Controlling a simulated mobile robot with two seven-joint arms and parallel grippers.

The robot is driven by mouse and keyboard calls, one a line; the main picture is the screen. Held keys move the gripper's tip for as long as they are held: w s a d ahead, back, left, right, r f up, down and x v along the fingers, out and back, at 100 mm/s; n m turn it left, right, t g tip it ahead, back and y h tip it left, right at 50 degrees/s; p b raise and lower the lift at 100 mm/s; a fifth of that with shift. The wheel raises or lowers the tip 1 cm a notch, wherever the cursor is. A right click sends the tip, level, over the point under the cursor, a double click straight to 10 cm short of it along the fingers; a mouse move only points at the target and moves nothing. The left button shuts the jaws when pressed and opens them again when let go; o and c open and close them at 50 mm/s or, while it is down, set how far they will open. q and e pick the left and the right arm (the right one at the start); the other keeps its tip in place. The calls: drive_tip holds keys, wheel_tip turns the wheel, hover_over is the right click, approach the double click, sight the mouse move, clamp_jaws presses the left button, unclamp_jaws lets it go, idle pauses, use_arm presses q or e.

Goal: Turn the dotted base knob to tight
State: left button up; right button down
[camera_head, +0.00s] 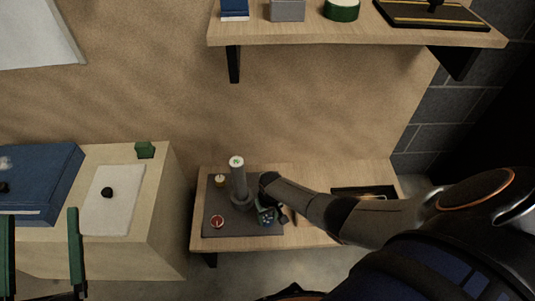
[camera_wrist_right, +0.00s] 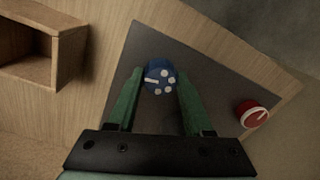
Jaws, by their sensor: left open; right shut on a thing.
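The dotted base knob (camera_wrist_right: 160,78) is blue with several white dots and a short white bar that points left in the right wrist view. It sits on a dark grey plate (camera_wrist_right: 218,84). My right gripper (camera_wrist_right: 160,75) is shut on this knob, one green finger on each side. In the head view the right gripper (camera_head: 268,212) reaches down to the front right of the plate, and the knob is mostly hidden by it. No tight mark is legible. My left gripper (camera_head: 42,245) is open and empty at the lower left, well away from the plate.
A red knob (camera_head: 217,221) with a white line, a yellowish knob (camera_head: 220,180) and a grey upright post (camera_head: 238,180) stand on the same plate. A dark tray (camera_head: 362,191) lies to the right. A cabinet with a white pad (camera_head: 107,215) and blue case (camera_head: 40,180) is left.

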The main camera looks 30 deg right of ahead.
drive_tip(key=m+p, duration=0.1)
drive_tip(key=m, duration=0.6)
drive_tip(key=shift+p, duration=0.35)
drive_tip(key=shift+a+m, duration=0.1)
drive_tip(key=shift+m, duration=0.6)
drive_tip(key=m, duration=0.3)
drive_tip(key=shift+m, duration=0.3)
drive_tip(key=m, duration=0.3)
drive_tip(key=shift+h, duration=0.3)
use_arm(q)
wheel_tip(320, 180, down, 14)
drive_tip(key=w+n+g+y, duration=0.1)
drive_tip(key=n+g+y, duration=0.2)
drive_tip(key=g+y, duration=0.1)
drive_tip(key=shift+w+a+r+g, duration=0.2)
drive_tip(key=shift+a+g, duration=0.25)
drive_tip(key=shift+g, duration=0.25)
use_arm(e)
drive_tip(key=shift+m, duration=1.6)
drive_tip(key=shift+c, duration=1.5)
unclamp_jaws()
use_arm(q)
drive_tip(key=shift+p, duration=0.3)
